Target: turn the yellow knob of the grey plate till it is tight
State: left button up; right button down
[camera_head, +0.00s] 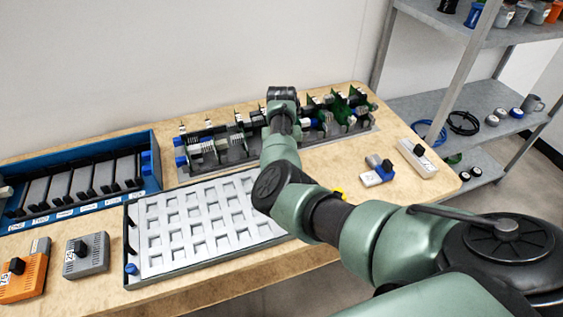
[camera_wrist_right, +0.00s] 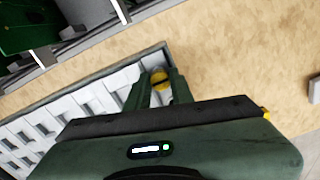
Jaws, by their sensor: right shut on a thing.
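The grey plate (camera_head: 205,212) is a shallow tray with rows of square pockets, lying on the wooden table. Its corner and edge also show in the right wrist view (camera_wrist_right: 102,81). The yellow knob (camera_wrist_right: 158,76) stands at that corner, with a dark band across it. My right gripper (camera_wrist_right: 160,84) has its two green fingers on either side of the knob, shut on it. In the head view my right arm hides the knob and this gripper. My left gripper is in neither view.
A blue rack (camera_head: 150,168) with dark modules stands at the left. Circuit boards (camera_head: 345,106) stand in a grey holder behind. A small yellow thing (camera_head: 339,193) shows beside my arm. A blue-and-white part (camera_head: 376,172) and white module (camera_head: 417,160) lie at the right.

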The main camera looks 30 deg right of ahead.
jog(key=c, duration=1.3)
grip_release()
jog(key=shift+d+r, duration=0.1)
jog(key=shift+r, duration=0.05)
jog(key=shift+c, duration=0.2)
jog(key=shift+o, duration=0.7)
jog(key=shift+s, duration=0.15)
jog(key=shift+r+b, duration=0.5)
jog(key=shift+r, duration=3.45)
